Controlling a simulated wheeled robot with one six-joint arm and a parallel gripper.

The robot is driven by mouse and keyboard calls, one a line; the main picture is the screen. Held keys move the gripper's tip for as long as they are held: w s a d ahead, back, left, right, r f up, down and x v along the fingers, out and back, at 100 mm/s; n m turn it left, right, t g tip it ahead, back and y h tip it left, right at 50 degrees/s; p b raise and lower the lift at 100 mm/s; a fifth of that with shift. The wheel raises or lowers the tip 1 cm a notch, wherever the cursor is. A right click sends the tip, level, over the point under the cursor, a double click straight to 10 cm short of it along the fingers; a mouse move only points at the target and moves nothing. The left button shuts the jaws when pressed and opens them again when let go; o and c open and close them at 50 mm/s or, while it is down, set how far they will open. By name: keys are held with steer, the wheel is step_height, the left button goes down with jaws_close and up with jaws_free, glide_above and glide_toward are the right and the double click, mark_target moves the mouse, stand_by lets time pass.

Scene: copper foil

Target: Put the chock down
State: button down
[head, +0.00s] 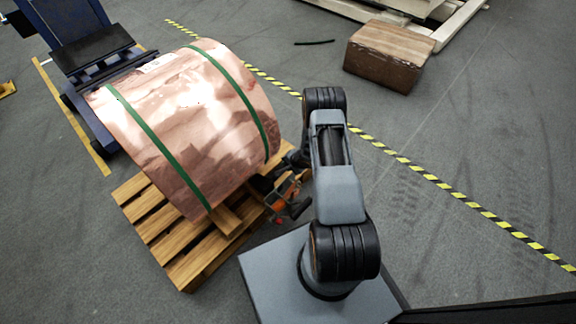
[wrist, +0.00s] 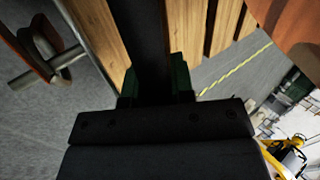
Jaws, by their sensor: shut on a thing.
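The copper coil (head: 190,115) lies on its side on a wooden pallet (head: 195,266) in the head view. My gripper reaches low at the coil's near right side, and my arm partly hides it there. In the wrist view my gripper (wrist: 155,84) is shut, its green fingers on either side of a dark, long piece (wrist: 148,45), which I take for the chock. That piece runs up out of the picture over the pallet boards (wrist: 187,38). Whether it touches the pallet or the coil I cannot tell. A wooden block (head: 228,219) sits by the coil's lower edge.
An orange and dark object (head: 283,205) is close to my gripper at the pallet's right edge. A blue machine (head: 75,40) stands behind the coil. A brown box (head: 388,55) is at the back right.

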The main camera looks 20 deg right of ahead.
steer(key=shift+f, duration=0.1)
steer(key=shift+f+b, duration=0.3)
steer(key=shift+f, duration=0.05)
steer(key=c, duration=1.3)
jaws_free()
steer(key=shift+o, duration=0.2)
